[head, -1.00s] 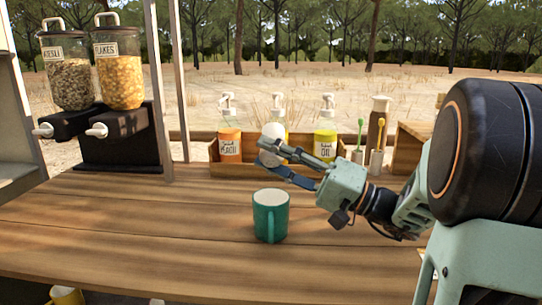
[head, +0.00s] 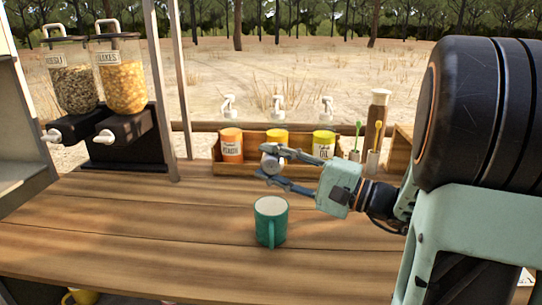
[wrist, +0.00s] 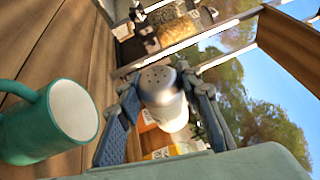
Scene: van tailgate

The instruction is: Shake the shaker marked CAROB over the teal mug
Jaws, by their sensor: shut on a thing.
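My gripper (head: 266,163) is shut on a small shaker (head: 271,159), held above and behind the teal mug in the head view. In the wrist view the shaker (wrist: 166,105) sits between the two fingers, its silver perforated cap facing the camera and its white body behind. No label shows on it, so I cannot read CAROB. The teal mug (head: 271,222) stands upright on the wooden counter, apart from the gripper, with a pale interior. It also shows at the left of the wrist view (wrist: 50,125).
A wooden box (head: 232,169) behind the gripper holds several pump bottles with orange and yellow labels. A brown bottle (head: 380,110) and small cups with spoons stand right of it. Two dispensers (head: 125,80) stand at back left. The counter (head: 150,225) around the mug is clear.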

